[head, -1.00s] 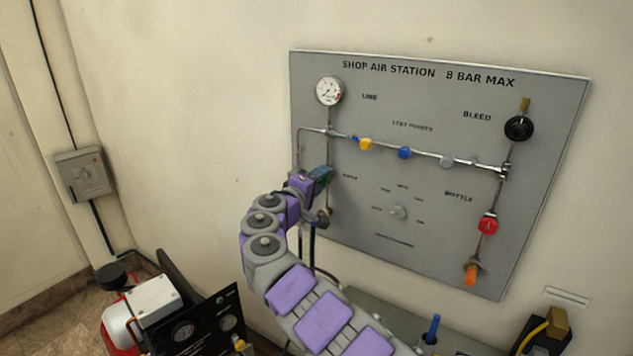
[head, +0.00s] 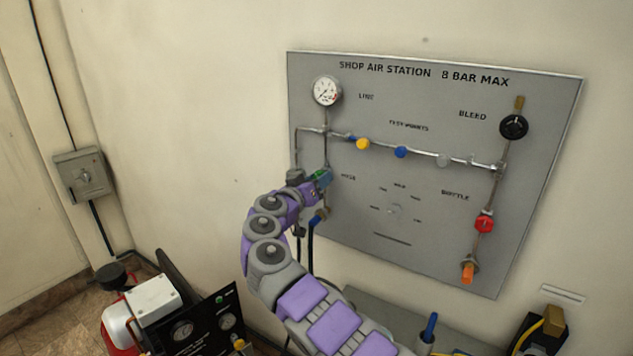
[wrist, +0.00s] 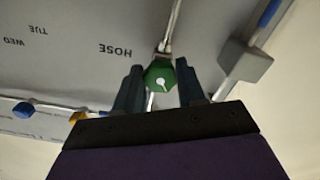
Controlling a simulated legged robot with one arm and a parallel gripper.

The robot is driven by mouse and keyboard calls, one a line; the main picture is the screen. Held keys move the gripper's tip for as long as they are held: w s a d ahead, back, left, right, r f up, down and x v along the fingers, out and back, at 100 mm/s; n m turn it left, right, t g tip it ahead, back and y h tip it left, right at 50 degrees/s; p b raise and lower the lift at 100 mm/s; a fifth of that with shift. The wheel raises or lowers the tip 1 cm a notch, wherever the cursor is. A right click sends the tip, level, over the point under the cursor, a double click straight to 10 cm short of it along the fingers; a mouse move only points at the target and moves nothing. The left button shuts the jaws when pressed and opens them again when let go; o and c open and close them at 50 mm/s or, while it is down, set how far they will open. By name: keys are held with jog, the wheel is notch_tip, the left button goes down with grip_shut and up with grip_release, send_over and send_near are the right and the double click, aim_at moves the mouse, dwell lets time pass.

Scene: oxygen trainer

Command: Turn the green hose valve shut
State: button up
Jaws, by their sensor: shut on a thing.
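The green hose valve (wrist: 158,86) sits below a pipe beside the HOSE label in the wrist view, with a white pointer mark on its face. It also shows as a small green patch (head: 323,178) at the left of the panel in the head view, partly hidden by my wrist. My gripper (wrist: 160,76) has one dark finger on each side of the valve and is shut on it. In the head view my gripper (head: 312,184) reaches the panel from the lower left.

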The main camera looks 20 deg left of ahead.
jog(key=shift+a+f+m, duration=0.1)
jog(key=shift+m, duration=1.75)
jog(key=shift+f+m, duration=0.1)
jog(key=shift+m, duration=1.75)
jog(key=o, duration=0.9)
jog(key=shift+w+a, duration=0.15)
jog(key=shift+w, duration=0.05)
jog(key=shift+c, duration=0.2)
jog(key=shift+o, duration=1)
jog(key=shift+s, duration=0.1)
jog(key=shift+r, duration=0.1)
jog(key=shift+d+r, duration=0.1)
jog(key=shift+d, duration=0.1)
